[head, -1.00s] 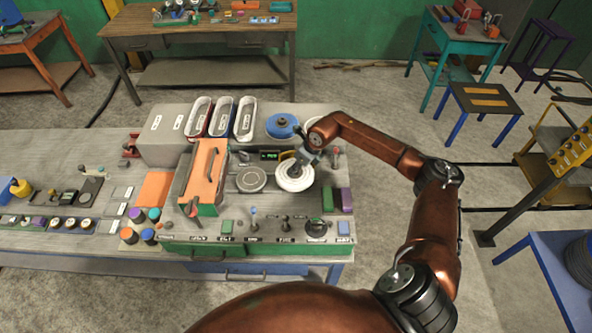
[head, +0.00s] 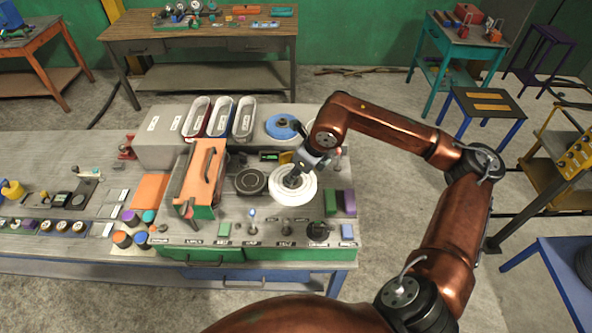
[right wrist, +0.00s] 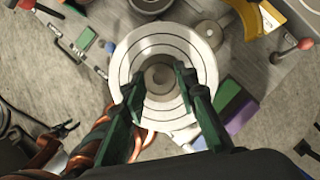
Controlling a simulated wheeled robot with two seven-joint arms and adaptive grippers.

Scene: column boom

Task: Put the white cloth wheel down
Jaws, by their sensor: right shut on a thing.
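The white cloth wheel (head: 279,196), a pale disc with stitched rings and a dark hub, is over the right part of the machine bench in the head view. My right gripper (head: 294,180) comes down onto its middle from above. In the right wrist view the wheel (right wrist: 205,42) lies face-on, and the green fingers of my gripper (right wrist: 159,80) close around its central hub. I cannot tell for sure how high the wheel is above the bench top. My left gripper is out of view.
A dark-rimmed round plate (head: 251,181) sits left of the wheel. A blue wheel (head: 281,127) and labelled trays (head: 244,118) stand behind. An orange-topped box (head: 207,165) is further left. Green and purple blocks (head: 349,202) are at right, knobs and switches (head: 318,231) in front.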

